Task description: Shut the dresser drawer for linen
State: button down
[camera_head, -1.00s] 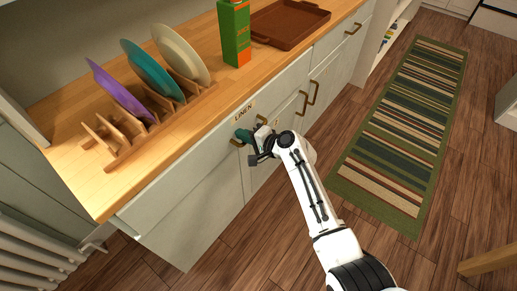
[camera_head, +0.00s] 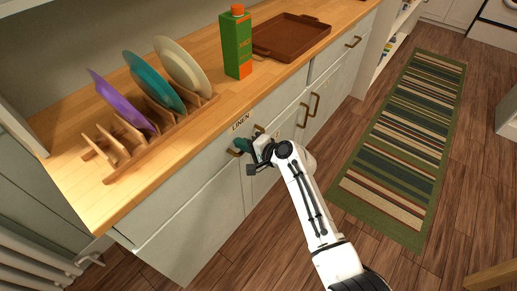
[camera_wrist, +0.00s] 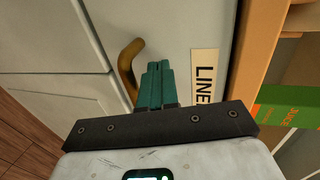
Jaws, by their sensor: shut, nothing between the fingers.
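The linen drawer (camera_head: 195,188) is the pale grey-green front under the wooden worktop, with a label reading LINEN (camera_head: 240,123). In the head view it looks flush or nearly flush with the cabinet; a small gap cannot be ruled out. Its brass handle (camera_wrist: 128,66) and the label (camera_wrist: 205,78) show close up in the wrist view. My gripper (camera_head: 238,146) is at the drawer front beside the handle. Its teal fingers (camera_wrist: 157,82) are shut together with nothing between them, their tips at or very near the front. Whether they touch it I cannot tell.
On the worktop (camera_head: 135,190) stand a wooden rack (camera_head: 150,150) with plates, a green juice carton (camera_head: 237,42) and a brown tray (camera_head: 290,38). Doors with brass handles (camera_head: 314,105) lie to the right. A striped rug (camera_head: 400,150) covers the floor at right.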

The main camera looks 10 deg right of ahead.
jog(key=p+v, duration=0.1)
jog(key=v, duration=0.8)
jog(key=shift+s+d, duration=0.3)
jog(key=shift+d, duration=0.05)
jog(key=shift+f, duration=0.15)
jog(key=s+d+f+n+g+h+p, duration=0.1)
jog(key=s+d+f+n+g+h, duration=0.15)
jog(key=s, duration=0.45)
jog(key=s+d+f+n+g+h, duration=0.1)
jog(key=s+d+f+n, duration=0.15)
jog(key=s, duration=0.55)
jog(key=s+d+f+n+g+h+p, duration=0.1)
jog(key=s+d+f+g+h, duration=0.1)
jog(key=s+d, duration=0.35)
jog(key=s+d+r+n+g+h, duration=0.1)
jog(key=s+d, duration=0.3)
jog(key=s, duration=0.6)
jog(key=s+d+r+n+g+h, duration=0.1)
jog(key=s+d+r+g+h, duration=0.1)
jog(key=s, duration=0.8)
jog(key=shift+s+d+r+n+g+h+p, duration=0.25)
jog(key=shift+d+r+g+h+p, duration=0.2)
jog(key=shift+d+h, duration=0.55)
jog(key=shift+a, duration=0.15)
